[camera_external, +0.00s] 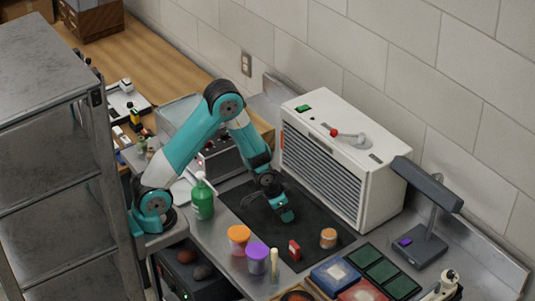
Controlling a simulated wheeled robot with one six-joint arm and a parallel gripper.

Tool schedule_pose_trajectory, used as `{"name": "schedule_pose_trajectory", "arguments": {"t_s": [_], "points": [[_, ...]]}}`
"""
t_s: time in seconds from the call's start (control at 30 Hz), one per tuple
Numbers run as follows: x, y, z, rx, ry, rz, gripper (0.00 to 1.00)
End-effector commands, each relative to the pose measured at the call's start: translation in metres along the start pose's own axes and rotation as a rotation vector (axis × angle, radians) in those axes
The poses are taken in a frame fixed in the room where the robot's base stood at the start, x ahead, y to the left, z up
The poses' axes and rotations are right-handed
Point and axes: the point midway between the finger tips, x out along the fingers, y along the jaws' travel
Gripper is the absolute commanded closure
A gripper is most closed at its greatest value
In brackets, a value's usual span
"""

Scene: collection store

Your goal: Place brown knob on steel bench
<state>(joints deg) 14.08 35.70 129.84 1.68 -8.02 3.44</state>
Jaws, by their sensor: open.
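My gripper (286,214) is low over the black mat (255,222) on the steel bench (222,240). It points down and looks empty and open, though its fingers are small in this view. I cannot clearly pick out a brown knob. A small orange-brown round jar (328,238) stands at the mat's right part. Whatever lies directly under the gripper is hidden.
A large white louvred cabinet (340,160) stands behind the mat. A green bottle (203,200), an orange-lidded jar (238,240), a purple-lidded jar (257,258) and a red block (294,249) stand near the front. A grey lamp (430,215) is at right.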

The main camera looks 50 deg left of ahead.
Motion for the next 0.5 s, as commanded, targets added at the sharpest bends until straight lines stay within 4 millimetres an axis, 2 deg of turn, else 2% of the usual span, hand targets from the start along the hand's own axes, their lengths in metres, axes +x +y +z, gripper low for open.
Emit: {"name": "schedule_pose_trajectory", "arguments": {"t_s": [0.3,0.5], "points": [[-0.065,0.000,-0.001,0.000,0.006,0.000,0.29],[-0.098,0.000,0.000,0.000,0.004,0.000,0.29]]}}
